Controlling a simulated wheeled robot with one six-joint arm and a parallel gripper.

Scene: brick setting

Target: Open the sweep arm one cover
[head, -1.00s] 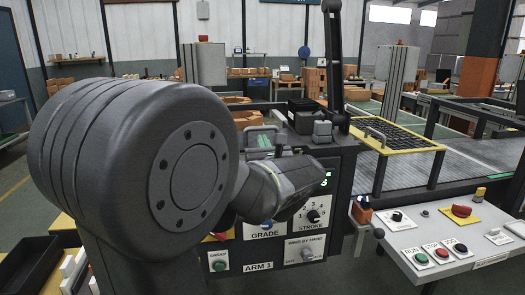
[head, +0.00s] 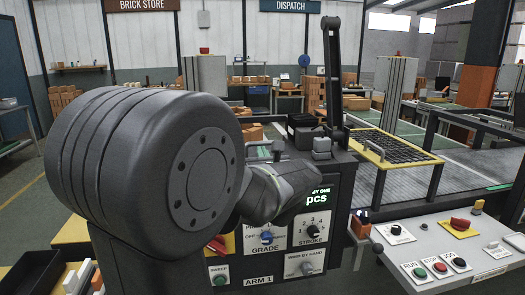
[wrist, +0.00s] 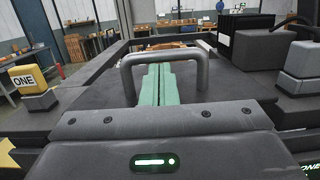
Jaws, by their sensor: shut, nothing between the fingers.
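The sweep arm one cover (wrist: 230,92) is a dark panel on top of the ARM 1 machine and looks closed. A grey bar handle (wrist: 126,78) stands up from it; the handle also shows in the head view (head: 279,150), just behind my arm. In the wrist view my gripper (wrist: 158,68) has its two green fingers together, pointing away between the handle's legs, tips near the crossbar. I cannot tell whether they touch the handle. In the head view my arm hides most of my gripper.
The machine's front has a lit display (head: 318,197), a STROKE dial (head: 313,229) and a GRADE dial (head: 267,237). A yellow ONE block (wrist: 30,82) stands left of the cover. A dark upright post (head: 333,75) rises behind it. A button console (head: 430,245) is at right.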

